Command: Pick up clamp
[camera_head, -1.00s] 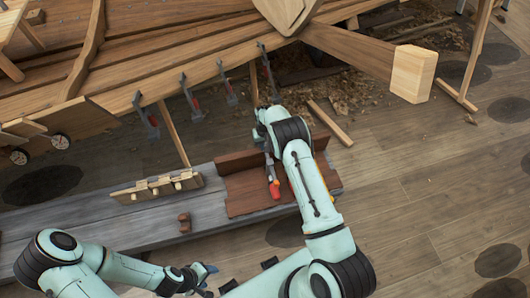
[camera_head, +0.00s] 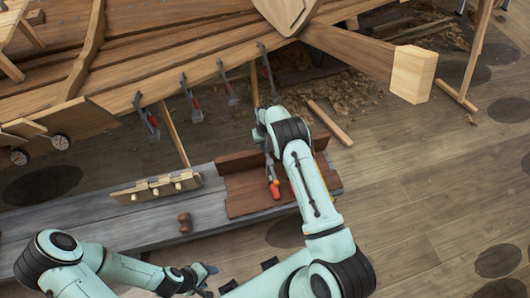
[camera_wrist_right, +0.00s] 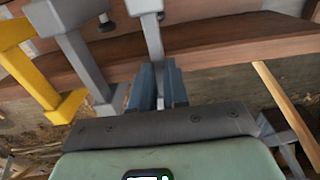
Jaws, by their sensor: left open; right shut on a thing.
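A grey clamp (camera_wrist_right: 152,38) stands between the fingers of my right gripper (camera_wrist_right: 158,88) in the right wrist view; the gripper is shut on it. In the head view, my right wrist hides those fingers. A clamp with a red-orange handle (camera_head: 274,188) shows just below the wrist, over a reddish-brown board; I cannot tell if it is the held one. Another grey clamp (camera_wrist_right: 82,50) and a yellow clamp (camera_wrist_right: 28,70) are left of the gripper in the wrist view. My left gripper (camera_head: 208,277) is open and empty at the bottom of the head view.
Several clamps (camera_head: 190,95) hang along the hull plank (camera_head: 210,70). The reddish-brown board (camera_head: 240,190) lies on a grey bench (camera_head: 90,222), with a pegged wooden strip (camera_head: 157,187) and a small brown block (camera_head: 184,223) to its left. The floor at right is mostly clear.

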